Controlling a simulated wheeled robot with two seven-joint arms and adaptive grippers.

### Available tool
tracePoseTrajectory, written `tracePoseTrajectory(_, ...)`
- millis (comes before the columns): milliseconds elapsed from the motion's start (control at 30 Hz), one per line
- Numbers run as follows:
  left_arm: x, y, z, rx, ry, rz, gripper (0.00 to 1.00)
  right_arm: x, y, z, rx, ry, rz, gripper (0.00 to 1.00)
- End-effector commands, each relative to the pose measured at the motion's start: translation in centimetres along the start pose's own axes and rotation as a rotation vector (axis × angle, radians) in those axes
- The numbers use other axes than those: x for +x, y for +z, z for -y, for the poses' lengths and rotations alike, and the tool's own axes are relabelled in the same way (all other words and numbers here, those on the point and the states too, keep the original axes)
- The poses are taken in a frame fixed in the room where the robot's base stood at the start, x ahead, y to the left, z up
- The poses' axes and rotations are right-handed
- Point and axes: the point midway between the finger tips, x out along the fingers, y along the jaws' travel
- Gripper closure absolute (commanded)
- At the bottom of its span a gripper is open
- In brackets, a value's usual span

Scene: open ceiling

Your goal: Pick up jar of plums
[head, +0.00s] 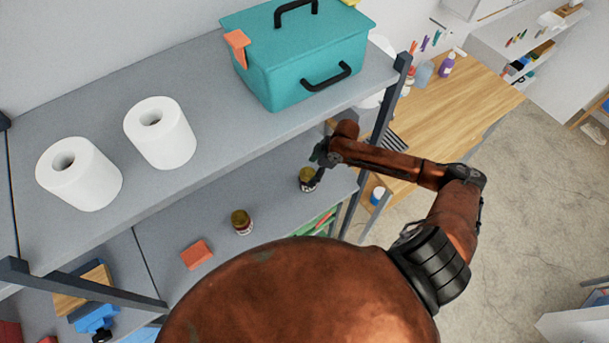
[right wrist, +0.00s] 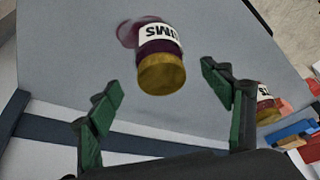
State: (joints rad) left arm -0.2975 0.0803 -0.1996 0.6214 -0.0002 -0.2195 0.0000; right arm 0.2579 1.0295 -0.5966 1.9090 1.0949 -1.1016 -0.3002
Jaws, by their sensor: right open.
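A jar of plums (right wrist: 160,55) with a dark body, a yellow-brown lid and a white label shows in the right wrist view. Part of its label reads upside down there. In the head view, a jar (head: 307,176) that appears to be the same one stands on the middle shelf, just below my right gripper (head: 319,162). My right gripper (right wrist: 165,95) is open in the wrist view, its green fingers wide apart. The jar lies beyond the fingertips, between their lines, with nothing held. My left gripper is not in view.
Another jar (head: 241,221) and an orange block (head: 196,255) are on the same shelf (head: 165,235). The upper shelf, with two paper rolls (head: 160,132) and a teal box (head: 300,60), overhangs it. A dark shelf post (head: 386,100) stands close to my right arm.

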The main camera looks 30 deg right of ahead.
Motion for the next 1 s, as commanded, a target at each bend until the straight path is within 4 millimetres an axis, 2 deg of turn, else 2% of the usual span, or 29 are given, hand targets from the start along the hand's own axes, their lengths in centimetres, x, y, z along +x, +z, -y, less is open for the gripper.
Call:
tracePoseTrajectory(300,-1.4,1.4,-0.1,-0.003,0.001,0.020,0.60,3.4,0.6,0.0,0.012,0.000,0.000,0.27)
tracePoseTrajectory(533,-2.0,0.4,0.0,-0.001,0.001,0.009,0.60,6.4,0.7,-0.2,0.008,0.002,0.001,0.27)
tracePoseTrajectory(800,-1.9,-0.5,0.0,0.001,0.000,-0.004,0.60,6.9,0.6,-0.1,0.004,0.001,0.001,0.27)
tracePoseTrajectory(1000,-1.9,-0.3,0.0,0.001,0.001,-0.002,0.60,6.8,0.6,-0.1,0.004,0.001,0.001,0.40)
